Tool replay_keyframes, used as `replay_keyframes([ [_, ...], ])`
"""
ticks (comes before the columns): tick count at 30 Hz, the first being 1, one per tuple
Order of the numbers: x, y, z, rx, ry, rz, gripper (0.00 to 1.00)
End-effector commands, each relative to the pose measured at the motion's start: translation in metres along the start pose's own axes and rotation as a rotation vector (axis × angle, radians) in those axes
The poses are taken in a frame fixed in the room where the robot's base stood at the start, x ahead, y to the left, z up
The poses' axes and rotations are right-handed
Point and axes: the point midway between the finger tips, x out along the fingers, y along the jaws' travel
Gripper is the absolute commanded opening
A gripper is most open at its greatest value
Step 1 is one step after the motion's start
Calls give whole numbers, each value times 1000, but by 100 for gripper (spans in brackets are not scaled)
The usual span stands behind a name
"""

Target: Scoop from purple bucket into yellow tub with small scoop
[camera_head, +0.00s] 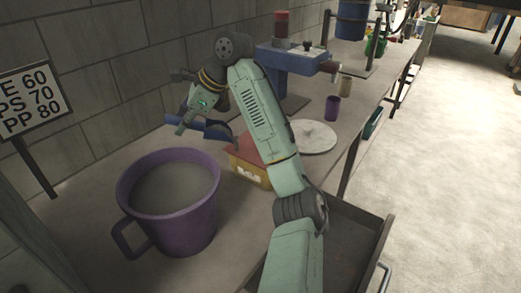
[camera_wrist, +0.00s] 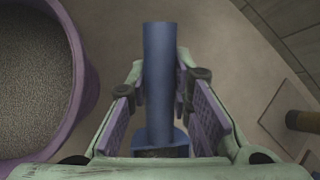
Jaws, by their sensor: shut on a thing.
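The large purple bucket (camera_head: 205,218) stands on the bench at the front left, its handle to the left, filled with grey granules (camera_head: 172,186). The bucket rim (camera_wrist: 82,85) and granules (camera_wrist: 35,75) also fill the left of the wrist view. My gripper (camera_head: 186,112) is raised behind the bucket and shut on the blue scoop (camera_head: 210,130). In the wrist view the blue handle (camera_wrist: 160,70) runs between the pads; the bowl's contents are hidden. The yellow tub (camera_head: 246,174) sits right of the bucket, a red part above it, partly behind my arm.
A pale round plate (camera_head: 313,137) and a purple cup (camera_head: 332,108) lie right of my arm. A blue machine (camera_head: 290,62) stands behind. A sign (camera_head: 32,98) stands at the left by the block wall. An open drawer (camera_head: 345,250) juts out at the front right.

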Motion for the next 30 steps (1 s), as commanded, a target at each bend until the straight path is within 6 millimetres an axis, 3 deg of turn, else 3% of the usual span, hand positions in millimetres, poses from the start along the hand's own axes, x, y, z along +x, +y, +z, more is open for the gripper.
replay_keyframes([
  [30, -24, -4, -8, 21, -124, -5, 0],
])
